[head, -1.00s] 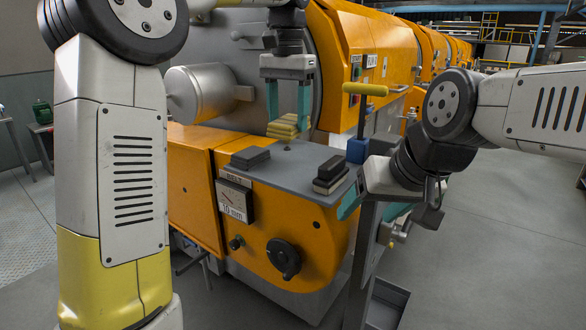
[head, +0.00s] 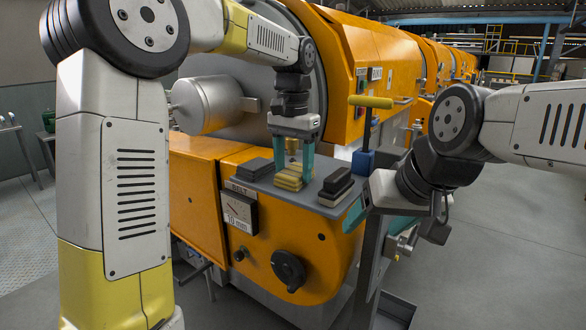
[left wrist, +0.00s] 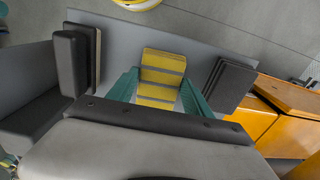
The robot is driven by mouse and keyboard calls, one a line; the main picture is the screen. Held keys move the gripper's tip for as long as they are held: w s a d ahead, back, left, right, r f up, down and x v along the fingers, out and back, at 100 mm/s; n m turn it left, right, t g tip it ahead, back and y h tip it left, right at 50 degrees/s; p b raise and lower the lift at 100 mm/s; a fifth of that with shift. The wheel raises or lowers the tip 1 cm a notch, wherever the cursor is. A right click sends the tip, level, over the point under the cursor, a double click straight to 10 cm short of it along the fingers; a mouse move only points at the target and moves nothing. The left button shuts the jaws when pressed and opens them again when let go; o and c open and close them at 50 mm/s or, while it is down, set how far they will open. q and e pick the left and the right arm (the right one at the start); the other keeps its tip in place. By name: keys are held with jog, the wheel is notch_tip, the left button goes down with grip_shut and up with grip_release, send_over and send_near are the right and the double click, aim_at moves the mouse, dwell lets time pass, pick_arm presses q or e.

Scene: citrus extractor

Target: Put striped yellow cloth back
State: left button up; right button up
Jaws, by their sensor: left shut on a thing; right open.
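The striped yellow cloth (head: 289,181) lies folded on the grey shelf (head: 265,185) of the orange machine, between dark blocks. In the left wrist view the cloth (left wrist: 162,75) shows yellow with grey stripes, between the two teal fingers. My left gripper (head: 292,178) points down from above and is shut on the cloth at the shelf. Whether the cloth rests fully on the shelf is hard to tell. My right gripper (head: 388,222) is open and empty, to the right of the shelf.
A dark block (head: 254,168) sits left of the cloth, and stacked dark blocks (head: 336,182) sit to its right. A yellow-handled tool (head: 370,102) with a blue block (head: 363,161) stands behind the right side. A black knob (head: 288,270) is on the orange front below.

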pick_arm(q)
jog(key=o, duration=1.4)
jog(key=shift+f, duration=0.2)
jog(key=shift+o, duration=0.2)
jog(key=shift+f, duration=0.1)
